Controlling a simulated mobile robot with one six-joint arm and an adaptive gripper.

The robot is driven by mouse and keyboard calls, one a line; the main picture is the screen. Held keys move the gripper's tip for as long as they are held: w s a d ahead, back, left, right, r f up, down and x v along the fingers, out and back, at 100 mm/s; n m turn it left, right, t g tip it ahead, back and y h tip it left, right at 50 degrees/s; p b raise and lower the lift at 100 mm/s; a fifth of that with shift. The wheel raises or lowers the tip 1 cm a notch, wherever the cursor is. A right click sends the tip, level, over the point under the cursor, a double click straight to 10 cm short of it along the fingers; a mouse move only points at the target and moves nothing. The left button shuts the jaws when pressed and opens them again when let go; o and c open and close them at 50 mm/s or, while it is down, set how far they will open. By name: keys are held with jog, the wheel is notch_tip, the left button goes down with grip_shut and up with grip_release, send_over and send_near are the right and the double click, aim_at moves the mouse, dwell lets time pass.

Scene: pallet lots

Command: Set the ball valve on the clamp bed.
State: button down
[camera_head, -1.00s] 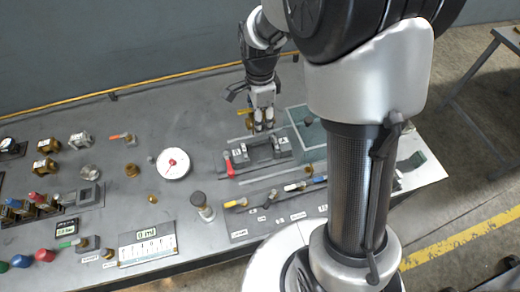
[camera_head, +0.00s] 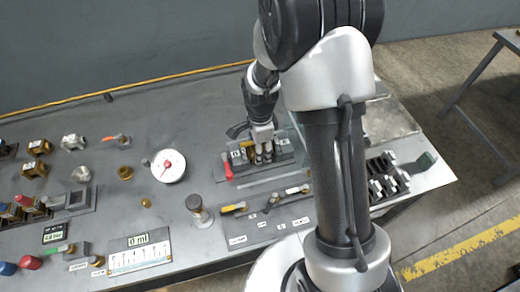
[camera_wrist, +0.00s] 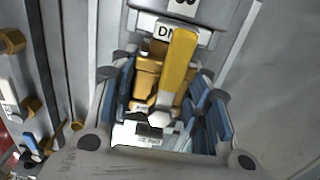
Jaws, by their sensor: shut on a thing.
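My gripper (camera_head: 263,157) is over the clamp bed (camera_head: 285,148), a dark grey fixture with a red handle (camera_head: 227,168) at its left. In the wrist view my gripper (camera_wrist: 165,108) is shut on the ball valve, its blue-padded fingers on either side. The ball valve (camera_wrist: 148,78) has a brass body and a yellow lever (camera_wrist: 180,62). A white plate with dark lettering shows just beyond the valve. In the head view my fingers mostly hide the valve, and I cannot tell whether it touches the bed.
A round white dial (camera_head: 168,165) and a grey-topped post (camera_head: 198,208) stand left of the bed. Hand tools with yellow handles (camera_head: 233,207) lie in front of it. Brass fittings (camera_head: 38,147) sit at the far left. A dark slotted rack (camera_head: 385,180) stands right of my arm.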

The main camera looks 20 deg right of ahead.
jog(key=shift+r, duration=0.15)
jog(key=shift+f, duration=0.2)
jog(key=c, duration=0.9)
grip_release()
